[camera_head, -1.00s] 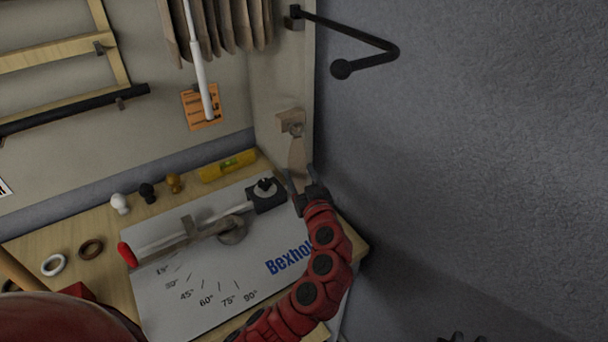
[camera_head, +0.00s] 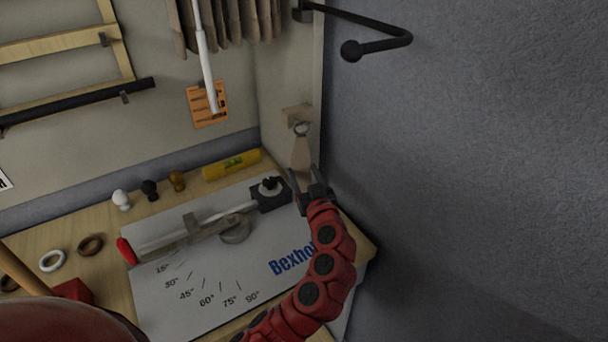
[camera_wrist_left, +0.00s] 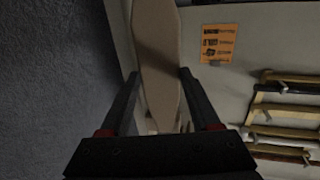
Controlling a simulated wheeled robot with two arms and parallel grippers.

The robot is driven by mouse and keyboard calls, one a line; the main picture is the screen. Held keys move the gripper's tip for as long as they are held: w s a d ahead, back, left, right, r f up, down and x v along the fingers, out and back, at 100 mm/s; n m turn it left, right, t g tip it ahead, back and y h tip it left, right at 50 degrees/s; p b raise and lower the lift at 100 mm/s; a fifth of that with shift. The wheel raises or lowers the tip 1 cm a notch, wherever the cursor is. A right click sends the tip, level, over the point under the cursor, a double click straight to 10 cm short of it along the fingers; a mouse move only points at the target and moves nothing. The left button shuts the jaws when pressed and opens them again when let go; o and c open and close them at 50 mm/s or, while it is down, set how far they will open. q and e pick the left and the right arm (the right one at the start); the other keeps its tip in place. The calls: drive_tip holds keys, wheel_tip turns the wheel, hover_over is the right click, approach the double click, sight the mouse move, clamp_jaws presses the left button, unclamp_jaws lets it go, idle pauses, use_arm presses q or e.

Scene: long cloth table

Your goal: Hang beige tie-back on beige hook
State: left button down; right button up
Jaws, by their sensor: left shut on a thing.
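The beige tie-back (camera_head: 301,154) is a flat, tapering band held upright with a small ring at its top end. In the head view the ring overlaps the lower front of the beige hook (camera_head: 296,114), which is fixed to the narrow side panel. I cannot tell whether the ring is around the hook or only in front of it. My left gripper (camera_head: 309,184) is shut on the lower end of the tie-back. The left wrist view shows the band (camera_wrist_left: 158,65) between my two dark fingers; its ring and the hook are not clear there. My right gripper is not in view.
A grey-blue wall (camera_head: 480,170) stands close on the right. A black bent rod (camera_head: 375,45) sticks out above the hook. Below lie a white angle board (camera_head: 190,300), a yellow level (camera_head: 232,164) and several finials and rings. An orange label (camera_head: 208,104) is on the back panel.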

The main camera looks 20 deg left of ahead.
use_arm(q)
drive_tip(key=shift+c, duration=0.2)
unclamp_jaws()
